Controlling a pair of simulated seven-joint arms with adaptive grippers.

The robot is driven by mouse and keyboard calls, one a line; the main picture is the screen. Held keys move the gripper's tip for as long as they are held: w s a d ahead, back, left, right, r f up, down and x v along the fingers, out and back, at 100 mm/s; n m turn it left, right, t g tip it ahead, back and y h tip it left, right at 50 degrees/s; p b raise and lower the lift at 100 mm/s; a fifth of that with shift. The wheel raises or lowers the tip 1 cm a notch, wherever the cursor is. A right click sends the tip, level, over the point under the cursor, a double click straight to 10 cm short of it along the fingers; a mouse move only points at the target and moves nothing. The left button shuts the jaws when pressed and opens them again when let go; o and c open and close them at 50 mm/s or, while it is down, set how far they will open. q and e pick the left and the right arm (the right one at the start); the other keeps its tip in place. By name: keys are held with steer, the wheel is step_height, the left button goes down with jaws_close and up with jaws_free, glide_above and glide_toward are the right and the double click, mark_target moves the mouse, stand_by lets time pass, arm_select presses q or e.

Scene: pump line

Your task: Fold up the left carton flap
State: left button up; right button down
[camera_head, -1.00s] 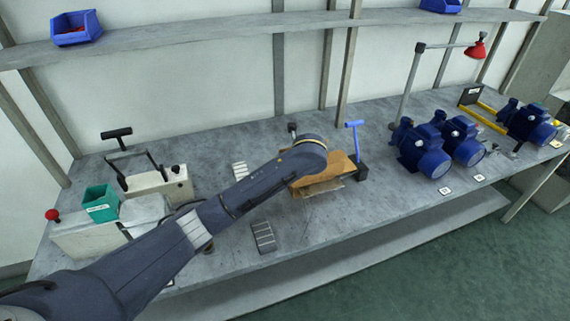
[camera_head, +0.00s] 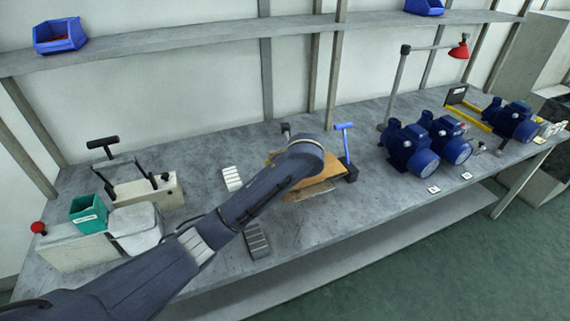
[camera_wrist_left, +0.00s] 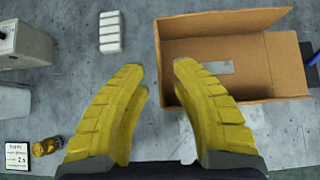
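The carton (camera_head: 318,187) is an open brown cardboard box on the bench, partly hidden behind my left arm in the head view. In the left wrist view the carton (camera_wrist_left: 185,50) is at the upper right, seen from above, with its open inside and a grey patch on its floor. I cannot tell its left flap apart clearly from its left wall. The right fingertip appears close to or over the carton's left edge; contact cannot be told. My right gripper is not in view.
A white ribbed block (camera_head: 232,178) and a dark ribbed block (camera_head: 256,240) lie left of the carton. A blue-handled tool (camera_head: 345,148) stands just right of it. Blue pumps (camera_head: 410,148) stand farther right. A teal bin (camera_head: 89,212) is at the left.

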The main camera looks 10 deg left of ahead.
arm_select(q)
steer(key=v, duration=0.7)
steer(key=shift+s+d+r, duration=0.2)
steer(key=shift+r, duration=0.1)
stand_by(0.7)
